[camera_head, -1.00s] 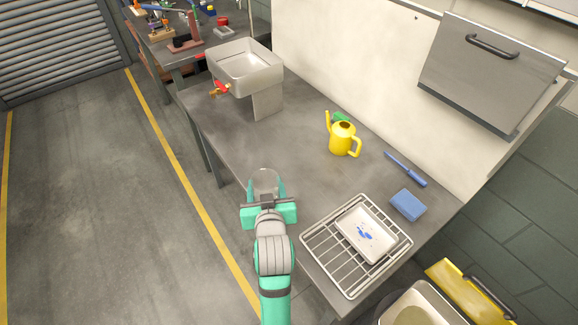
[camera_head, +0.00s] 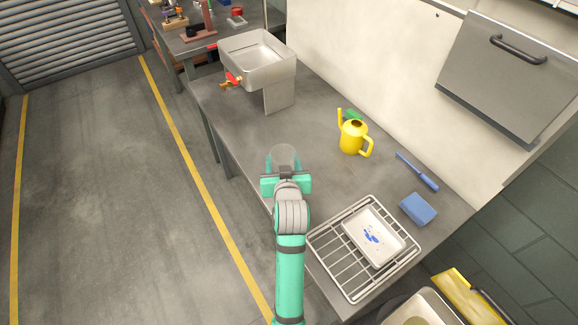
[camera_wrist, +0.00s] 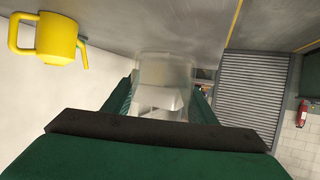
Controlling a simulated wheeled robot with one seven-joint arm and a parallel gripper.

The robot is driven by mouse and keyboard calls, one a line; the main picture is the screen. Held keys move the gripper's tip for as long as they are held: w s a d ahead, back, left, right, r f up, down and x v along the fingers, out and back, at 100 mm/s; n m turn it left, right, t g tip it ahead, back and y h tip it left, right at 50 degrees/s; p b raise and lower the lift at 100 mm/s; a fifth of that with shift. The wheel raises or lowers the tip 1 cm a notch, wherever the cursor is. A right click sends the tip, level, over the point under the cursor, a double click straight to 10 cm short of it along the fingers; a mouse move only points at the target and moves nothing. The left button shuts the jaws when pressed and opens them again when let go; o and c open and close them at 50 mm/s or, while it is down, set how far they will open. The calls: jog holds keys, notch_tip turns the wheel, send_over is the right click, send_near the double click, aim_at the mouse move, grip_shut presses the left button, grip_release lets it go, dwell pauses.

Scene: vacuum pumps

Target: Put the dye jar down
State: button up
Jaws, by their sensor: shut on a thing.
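The dye jar (camera_head: 283,156) is a clear, see-through round vessel, held between the fingers of my gripper (camera_head: 284,165) over the left edge area of the grey workbench (camera_head: 225,125). In the wrist view the jar (camera_wrist: 163,88) sits between the two green fingers of my gripper (camera_wrist: 162,100), and the sink shows through it. My gripper is shut on the jar. I cannot tell whether the jar's base touches the bench.
A grey raised sink (camera_head: 258,60) with a red-handled tap stands farther back. A yellow watering can (camera_head: 352,138), blue brush (camera_head: 417,172), blue sponge (camera_head: 418,209) and wire rack (camera_head: 325,255) with a white tray (camera_head: 389,253) lie to the right. Bench between jar and sink is clear.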

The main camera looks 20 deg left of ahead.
jog(key=w+f, duration=0.5)
jog(key=shift+w+f, duration=0.1)
jog(key=shift+f, duration=0.15)
jog(key=shift+w+f, duration=0.25)
jog(key=shift+f, duration=0.65)
jog(key=shift+w+f, duration=0.2)
jog(key=shift+f, duration=0.7)
jog(key=shift+f, duration=0.2)
jog(key=o, duration=1.2)
jog(key=shift+o, duration=0.2)
jog(key=v, duration=1)
jog(key=shift+s+d+r, duration=0.2)
jog(key=shift+r, duration=0.25)
jog(key=shift+s, duration=0.1)
